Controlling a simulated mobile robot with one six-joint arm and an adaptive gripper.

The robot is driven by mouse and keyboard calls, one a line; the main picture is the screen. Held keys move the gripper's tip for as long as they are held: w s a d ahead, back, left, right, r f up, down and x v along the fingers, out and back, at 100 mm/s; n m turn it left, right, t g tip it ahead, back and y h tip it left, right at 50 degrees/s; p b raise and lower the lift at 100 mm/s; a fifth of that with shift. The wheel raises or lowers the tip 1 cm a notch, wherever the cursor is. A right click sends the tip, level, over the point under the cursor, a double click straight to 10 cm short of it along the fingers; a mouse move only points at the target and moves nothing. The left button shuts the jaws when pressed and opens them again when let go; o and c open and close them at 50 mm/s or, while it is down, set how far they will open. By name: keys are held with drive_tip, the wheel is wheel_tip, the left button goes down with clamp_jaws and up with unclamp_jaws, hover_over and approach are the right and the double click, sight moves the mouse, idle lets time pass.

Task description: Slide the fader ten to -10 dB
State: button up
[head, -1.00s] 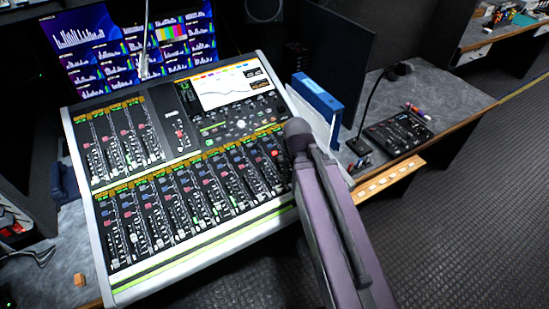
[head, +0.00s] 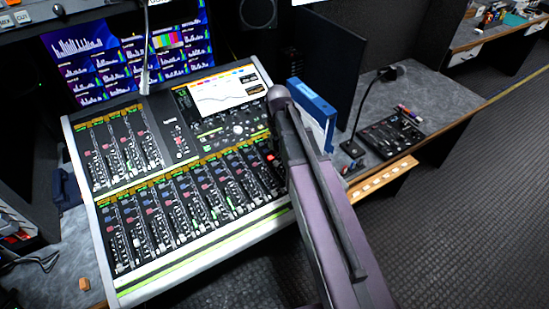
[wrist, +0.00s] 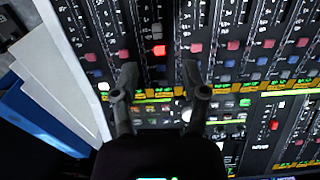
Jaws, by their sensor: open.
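The mixing console (head: 190,240) fills the left half of the head view, with two banks of fader strips. My arm crosses its right edge there, and my gripper is hidden in that view. In the wrist view my gripper (wrist: 160,80) is open and empty, its two dark fingers over the console (wrist: 102,86) and spread to either side of one strip. I cannot read the strip numbers or dB marks, so I cannot tell which fader is ten.
A blue binder (head: 318,108) stands at the console's right edge; it also shows in the wrist view (wrist: 40,118). A gooseneck microphone (head: 372,95) and a small black panel (head: 391,134) are on the desk to the right. Monitors (head: 95,55) stand behind the console.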

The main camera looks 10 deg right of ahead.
sight(276, 163)
drive_tip(key=shift+w+r, duration=0.2)
drive_tip(key=shift+w, duration=0.35)
drive_tip(key=shift+w+r, duration=0.15)
drive_tip(key=shift+w, duration=0.4)
drive_tip(key=shift+f, duration=0.15)
wheel_tip(276, 163, down, 14)
drive_tip(key=b, duration=1.3)
drive_tip(key=shift+r+b, duration=0.25)
drive_tip(key=shift+b, duration=0.05)
clamp_jaws()
